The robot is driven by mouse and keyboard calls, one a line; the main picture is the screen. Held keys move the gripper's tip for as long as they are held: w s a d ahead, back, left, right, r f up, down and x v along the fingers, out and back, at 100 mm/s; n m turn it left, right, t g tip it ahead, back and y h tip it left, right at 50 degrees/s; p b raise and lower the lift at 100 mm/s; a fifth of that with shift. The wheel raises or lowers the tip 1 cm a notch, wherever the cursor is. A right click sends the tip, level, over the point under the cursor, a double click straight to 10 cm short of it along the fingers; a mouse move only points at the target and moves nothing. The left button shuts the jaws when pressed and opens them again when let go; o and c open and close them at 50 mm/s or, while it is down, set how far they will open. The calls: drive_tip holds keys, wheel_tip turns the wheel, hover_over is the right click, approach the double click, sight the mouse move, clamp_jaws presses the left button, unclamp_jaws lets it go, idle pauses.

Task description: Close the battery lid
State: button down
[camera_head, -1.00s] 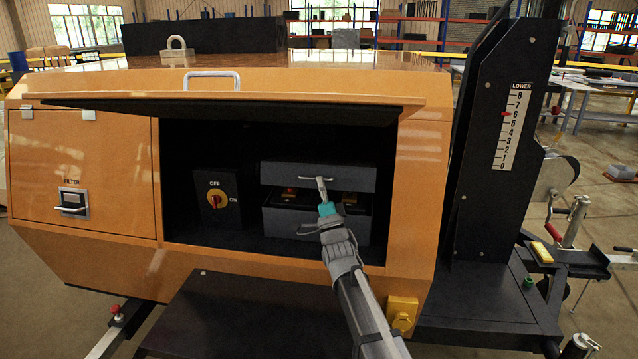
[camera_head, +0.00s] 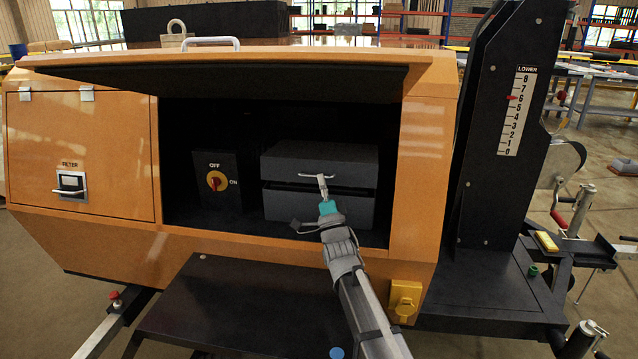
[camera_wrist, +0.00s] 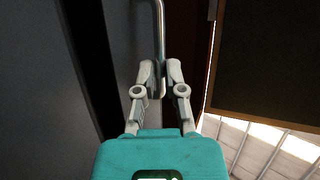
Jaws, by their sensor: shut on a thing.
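The grey battery box (camera_head: 300,207) stands inside the open compartment of the orange machine. Its grey lid (camera_head: 292,165) sits low over it, with a narrow dark gap between lid and box at the front. The lid's silver handle (camera_head: 318,176) is on its front face. My gripper (camera_head: 322,182) is at this handle. In the wrist view my gripper (camera_wrist: 161,75) has its fingertips closed around the handle bar (camera_wrist: 160,30). The battery terminals are hidden under the lid.
A black switch box with a red and yellow knob (camera_head: 217,181) stands left of the battery box. The raised compartment door (camera_head: 230,75) overhangs above. The compartment's orange right side (camera_head: 425,165) is close by. A dark step (camera_head: 240,310) lies below.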

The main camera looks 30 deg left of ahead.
drive_tip(key=c, duration=1)
unclamp_jaws()
drive_tip(key=shift+w+a+f, duration=0.1)
drive_tip(key=shift+w+f, duration=0.1)
drive_tip(key=shift+w, duration=0.15)
drive_tip(key=shift+f, duration=0.1)
